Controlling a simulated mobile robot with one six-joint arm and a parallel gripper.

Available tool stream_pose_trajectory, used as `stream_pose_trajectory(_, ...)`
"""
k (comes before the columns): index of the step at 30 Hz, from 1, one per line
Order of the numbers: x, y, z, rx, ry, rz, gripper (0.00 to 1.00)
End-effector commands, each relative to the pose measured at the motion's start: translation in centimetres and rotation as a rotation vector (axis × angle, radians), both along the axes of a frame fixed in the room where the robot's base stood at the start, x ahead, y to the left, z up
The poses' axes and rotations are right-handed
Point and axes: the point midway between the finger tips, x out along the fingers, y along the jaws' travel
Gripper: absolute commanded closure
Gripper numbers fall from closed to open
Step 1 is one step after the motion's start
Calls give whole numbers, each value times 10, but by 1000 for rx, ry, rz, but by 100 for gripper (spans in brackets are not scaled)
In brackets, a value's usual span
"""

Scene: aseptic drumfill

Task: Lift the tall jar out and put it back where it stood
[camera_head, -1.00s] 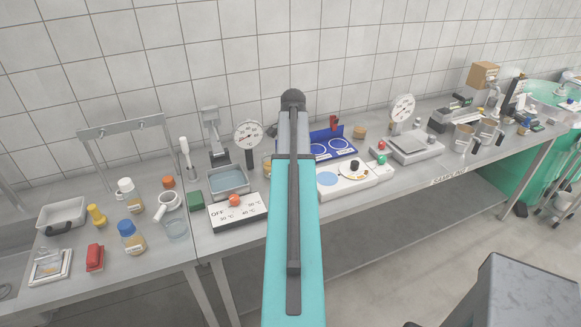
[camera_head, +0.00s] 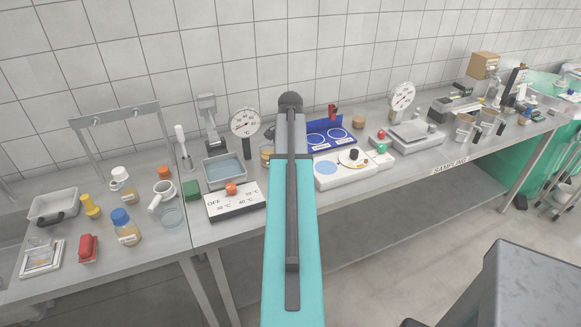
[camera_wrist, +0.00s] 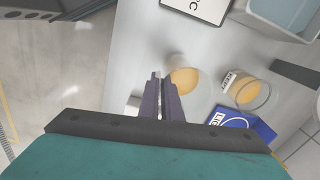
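In the wrist view two round jars with orange contents stand on the grey bench. One (camera_wrist: 183,80) is just beyond my fingertips. The other (camera_wrist: 245,89) stands further right, has a clear rim and carries a label. Seen from above, I cannot tell which is the tall jar. In the head view part of a jar with amber contents (camera_head: 266,154) shows left of my arm, which hides the area behind it. My gripper (camera_wrist: 161,78) points toward the nearer jar and appears apart from it. Its fingers are close together with a thin pale strip between them.
A blue holder (camera_wrist: 240,121) lies near the jars. A metal water bath (camera_head: 225,170) and a white dial panel (camera_head: 235,201) stand to the left. A white plate unit (camera_head: 345,170) and a balance (camera_head: 415,137) stand to the right. A grey stool (camera_head: 520,290) is at lower right.

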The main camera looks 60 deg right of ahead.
Motion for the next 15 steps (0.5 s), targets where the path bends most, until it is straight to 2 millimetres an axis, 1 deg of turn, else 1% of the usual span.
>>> stream_pose_trajectory(1, 0, 0, -4, 0, -1, 0, 100)
stream_pose_trajectory(6, 0, 0, -9, 0, -1, 1, 100)
stream_pose_trajectory(15, 1, 0, -9, 0, 0, 1, 100)
